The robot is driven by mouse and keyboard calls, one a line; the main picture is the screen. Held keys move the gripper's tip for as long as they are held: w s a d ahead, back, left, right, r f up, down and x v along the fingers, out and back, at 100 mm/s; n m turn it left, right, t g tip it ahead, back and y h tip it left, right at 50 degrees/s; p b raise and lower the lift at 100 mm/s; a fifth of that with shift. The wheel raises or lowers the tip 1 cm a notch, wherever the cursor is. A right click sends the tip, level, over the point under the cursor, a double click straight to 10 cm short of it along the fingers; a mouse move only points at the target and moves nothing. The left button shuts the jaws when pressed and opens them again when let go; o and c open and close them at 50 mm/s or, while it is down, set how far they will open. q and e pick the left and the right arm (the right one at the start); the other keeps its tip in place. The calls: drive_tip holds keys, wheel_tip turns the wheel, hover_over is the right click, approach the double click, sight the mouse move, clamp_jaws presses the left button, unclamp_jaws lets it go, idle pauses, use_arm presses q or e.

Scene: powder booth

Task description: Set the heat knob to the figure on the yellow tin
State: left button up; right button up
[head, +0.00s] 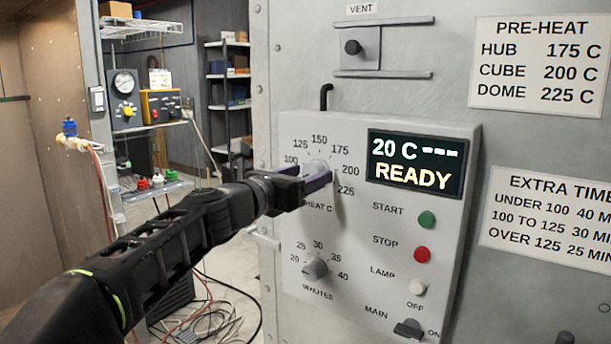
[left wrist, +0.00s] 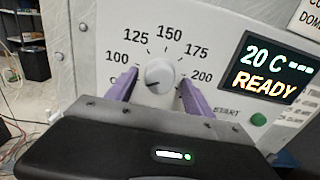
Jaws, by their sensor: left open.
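The heat knob (left wrist: 160,75) is a pale round knob on the oven's grey control panel, inside a scale from 100 to 225. In the head view the knob (head: 318,169) is partly hidden by my left gripper (head: 318,178). In the left wrist view my left gripper's purple fingers (left wrist: 153,90) are open, one on each side of the knob. I cannot tell whether they touch it. A small dark mark shows on the knob's lower left, but its reading is unclear. No yellow tin with a readable figure can be made out. My right gripper is not in view.
The display (head: 416,163) reads 20 C, dashes and READY. Below the heat knob is a minutes knob (head: 315,268). A start button (head: 426,219), stop button (head: 422,254) and main switch (head: 408,328) are to its right. A pre-heat sign (head: 543,65) hangs above. A yellow box (head: 160,106) stands on a back shelf.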

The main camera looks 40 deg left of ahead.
use_arm(q)
drive_tip(key=shift+c, duration=0.2)
clamp_jaws()
idle(0.3)
drive_tip(key=shift+m, duration=0.4)
drive_tip(key=shift+f+m+b, duration=0.1)
drive_tip(key=shift+m+b, duration=0.8)
drive_tip(key=shift+m, duration=0.3)
drive_tip(key=m+b, duration=0.2)
drive_tip(key=m, duration=0.3)
drive_tip(key=shift+b, duration=0.35)
drive_tip(key=m+b, duration=0.1)
drive_tip(key=m, duration=0.2)
drive_tip(key=shift+m+b, duration=1.25)
drive_tip(key=shift+m, duration=1.05)
